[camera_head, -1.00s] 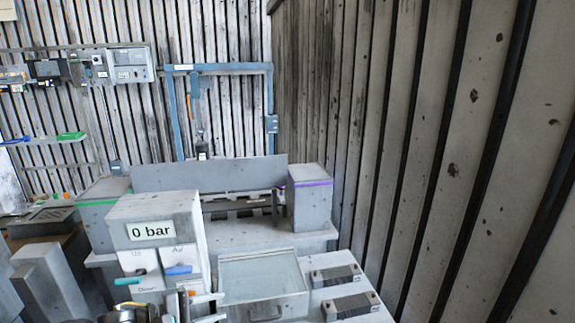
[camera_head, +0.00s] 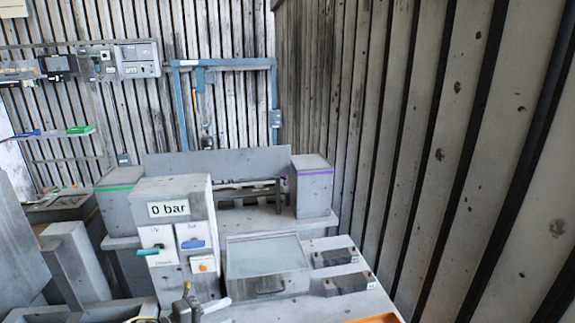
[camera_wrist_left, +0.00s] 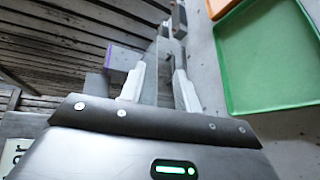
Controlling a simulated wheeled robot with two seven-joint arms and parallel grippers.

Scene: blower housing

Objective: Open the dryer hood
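The dryer hood, which I take to be the grey box with a pale glassy top (camera_head: 262,254), stands at the middle of the bench in the head view. Its lid looks shut, and a handle (camera_head: 270,291) is on its front. My left gripper (camera_head: 212,306) shows partly at the bottom of the head view, left of the hood's front and apart from the handle. In the left wrist view its two pale fingers (camera_wrist_left: 161,85) are spread with nothing held between them. I cannot surely pick out the hood in the wrist view. My right gripper is not in view.
The "0 bar" box (camera_head: 168,209) with levers stands left of the hood. Two dark blocks (camera_head: 335,258) lie to its right. A purple-striped box (camera_head: 314,190) is behind. An orange tray (camera_head: 375,318) lies at the front; a green tray (camera_wrist_left: 262,60) shows in the wrist view.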

